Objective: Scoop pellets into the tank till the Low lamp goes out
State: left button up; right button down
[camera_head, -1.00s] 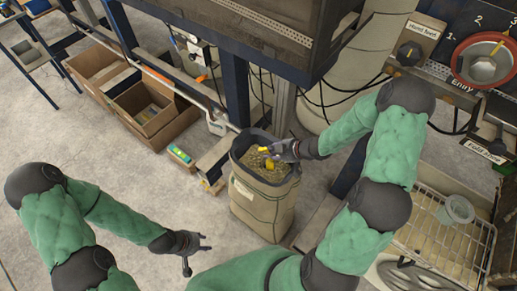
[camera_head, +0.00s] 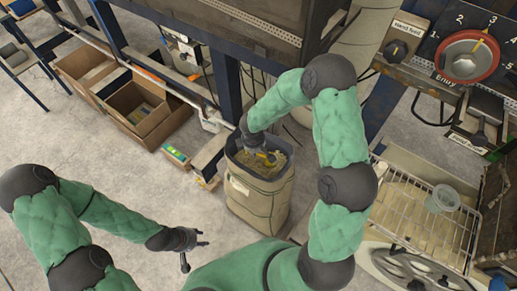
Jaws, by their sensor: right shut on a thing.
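An open beige sack (camera_head: 255,206) of tan pellets (camera_head: 280,150) stands on the floor at the centre. My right gripper (camera_head: 263,153) points down into its mouth. It is shut on a scoop, of which a yellow part (camera_head: 267,159) shows at the fingers. The rest of the scoop is hidden by the gripper and pellets, so I cannot tell how full it is. My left gripper (camera_head: 196,255) is open and empty, left of the sack and apart from it. I cannot make out the Low lamp or the tank's opening.
A red-ringed numbered dial (camera_head: 468,57) is at the upper right. A wire rack (camera_head: 410,215) holds a translucent cup (camera_head: 442,199). Cardboard boxes (camera_head: 150,125) stand at the left under the bench frame.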

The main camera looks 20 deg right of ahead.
jog(key=shift+w+a+r+g+h+p, duration=0.25)
jog(key=shift+a+g+h+p, duration=0.1)
jog(key=shift+h, duration=0.15)
jog(key=shift+w+a+r+g+h+p, duration=0.15)
jog(key=shift+w+a+g+h+p, duration=0.15)
jog(key=shift+h, duration=0.2)
jog(key=shift+p+v, duration=0.65)
jog(key=shift+v, duration=0.2)
jog(key=w+a+r+g+h+p, duration=0.1)
jog(key=w+a+r+h+p, duration=0.1)
jog(key=r+p, duration=0.3)
jog(key=shift+w+a+r+n+g, duration=0.3)
jog(key=shift+a+r, duration=0.3)
jog(key=shift+r, duration=0.9)
jog(key=shift+s, duration=0.1)
